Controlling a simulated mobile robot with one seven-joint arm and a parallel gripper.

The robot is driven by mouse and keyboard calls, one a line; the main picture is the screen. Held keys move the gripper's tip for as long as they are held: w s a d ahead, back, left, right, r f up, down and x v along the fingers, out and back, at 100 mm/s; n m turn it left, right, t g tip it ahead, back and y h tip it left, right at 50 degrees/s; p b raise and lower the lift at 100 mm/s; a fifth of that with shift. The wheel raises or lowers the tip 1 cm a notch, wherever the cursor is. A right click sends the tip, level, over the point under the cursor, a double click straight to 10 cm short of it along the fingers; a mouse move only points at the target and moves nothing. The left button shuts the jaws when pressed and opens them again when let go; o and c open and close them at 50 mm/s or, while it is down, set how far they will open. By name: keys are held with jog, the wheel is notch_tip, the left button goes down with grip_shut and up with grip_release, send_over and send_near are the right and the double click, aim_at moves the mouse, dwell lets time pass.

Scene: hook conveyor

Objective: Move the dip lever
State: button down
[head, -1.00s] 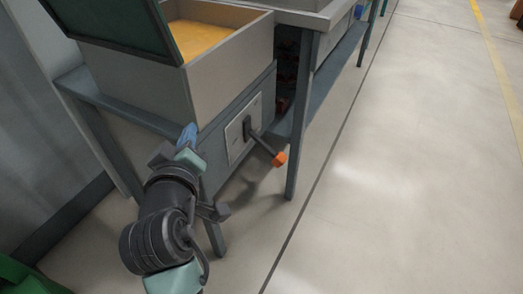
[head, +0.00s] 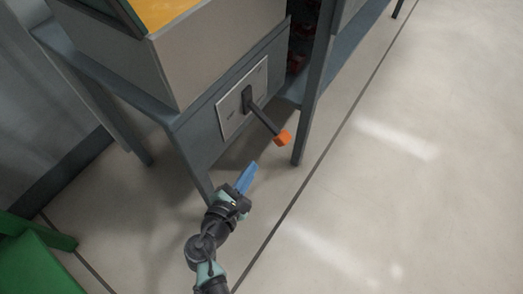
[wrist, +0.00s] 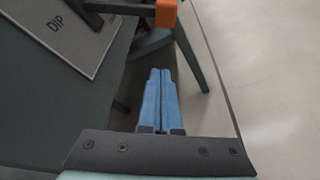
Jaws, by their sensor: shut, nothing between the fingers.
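The dip lever (head: 265,119) is a dark bar with an orange knob (head: 282,138) at its end. It sticks out from a light plate (head: 241,98) on the front of the grey tank stand and slants down to the right. In the wrist view the orange knob (wrist: 166,13) is at the top, and the plate (wrist: 62,30) reads "DIP". My gripper (head: 251,171), with blue fingers, is shut and empty. It is below and a little left of the knob in the head view, apart from it. The fingers (wrist: 160,76) also show in the wrist view, pointing up the picture below the knob.
A grey tank (head: 205,52) with yellow contents stands above the lever plate. Stand legs (head: 314,95) are close to the lever on the right and to my gripper on the left. A green object (head: 35,262) is at lower left. The floor at right is clear.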

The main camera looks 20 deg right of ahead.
aim_at(277, 143)
jog(key=b+x, duration=0.4)
jog(key=x, duration=0.5)
jog(key=shift+s+d+r+p, duration=0.3)
jog(key=shift+s+r+p, duration=0.2)
jog(key=shift+r, duration=0.35)
jog(key=shift+s+d+r+p, duration=0.35)
jog(key=shift+s+r, duration=0.15)
jog(key=shift+r, duration=0.3)
jog(key=shift+r, duration=0.1)
